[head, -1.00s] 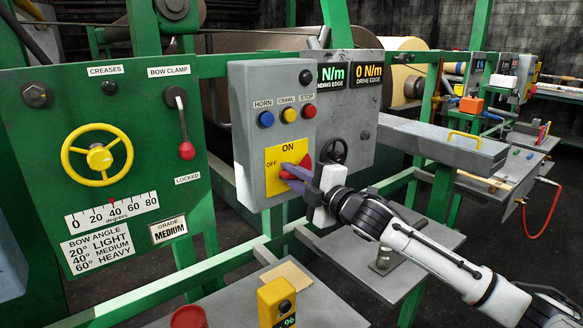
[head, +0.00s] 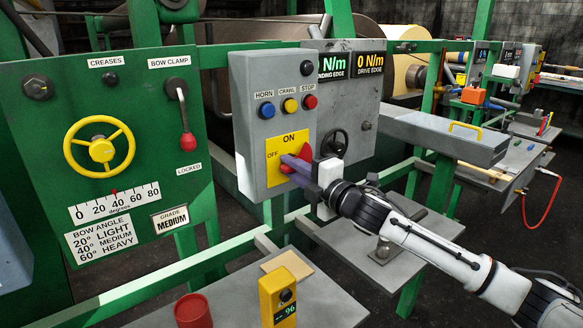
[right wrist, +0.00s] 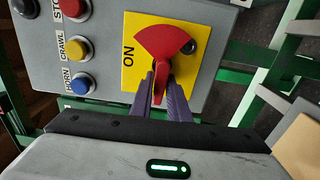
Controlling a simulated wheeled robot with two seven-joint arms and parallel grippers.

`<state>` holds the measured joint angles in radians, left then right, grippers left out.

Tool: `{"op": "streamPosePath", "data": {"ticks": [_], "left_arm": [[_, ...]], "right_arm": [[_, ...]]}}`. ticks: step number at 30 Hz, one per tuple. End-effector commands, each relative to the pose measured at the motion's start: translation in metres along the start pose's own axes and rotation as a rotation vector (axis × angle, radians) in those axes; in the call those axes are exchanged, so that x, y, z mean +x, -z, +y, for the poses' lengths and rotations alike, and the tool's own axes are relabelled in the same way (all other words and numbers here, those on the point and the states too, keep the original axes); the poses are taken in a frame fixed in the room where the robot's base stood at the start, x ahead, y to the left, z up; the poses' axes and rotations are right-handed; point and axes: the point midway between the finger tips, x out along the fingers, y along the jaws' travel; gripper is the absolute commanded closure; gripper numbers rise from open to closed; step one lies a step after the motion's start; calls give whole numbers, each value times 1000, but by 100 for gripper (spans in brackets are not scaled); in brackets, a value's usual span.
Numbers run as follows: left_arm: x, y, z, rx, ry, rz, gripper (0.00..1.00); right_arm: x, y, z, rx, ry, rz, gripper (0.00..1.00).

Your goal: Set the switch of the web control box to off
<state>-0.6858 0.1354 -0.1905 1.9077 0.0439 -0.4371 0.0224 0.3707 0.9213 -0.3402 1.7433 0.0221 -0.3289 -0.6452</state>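The control box (head: 253,100) is a grey panel with a yellow plate marked ON at the top and OFF at the left. A red rotary switch (head: 305,153) sits on this plate. In the right wrist view, the red switch (right wrist: 165,42) has a broad fan-shaped part, and its raised handle lies between my fingers. My right gripper (head: 287,163) reaches the switch from the right. Its purple fingers are closed on the handle, one on each side, as the right wrist view shows (right wrist: 160,88). They hide part of the switch. My left gripper is not in view.
Blue HORN (head: 267,110), yellow CRAWL (head: 290,105) and red STOP (head: 310,102) buttons sit above the plate. A black handwheel (head: 334,143) is close at the right. A green panel (head: 60,120) stands left. A grey shelf (head: 230,295) with a yellow device is below.

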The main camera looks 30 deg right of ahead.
Motion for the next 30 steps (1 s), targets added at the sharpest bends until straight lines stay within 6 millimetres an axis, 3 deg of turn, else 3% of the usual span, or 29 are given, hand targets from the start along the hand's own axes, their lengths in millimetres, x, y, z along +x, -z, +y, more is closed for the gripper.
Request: {"op": "streamPosePath", "data": {"ticks": [3,14,30], "left_arm": [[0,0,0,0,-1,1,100],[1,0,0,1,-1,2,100],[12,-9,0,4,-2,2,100]], "right_arm": [[0,0,-1,1,2,1,68],[-4,0,-1,0,1,-1,68],[-78,1,-4,-2,5,1,68]]}}
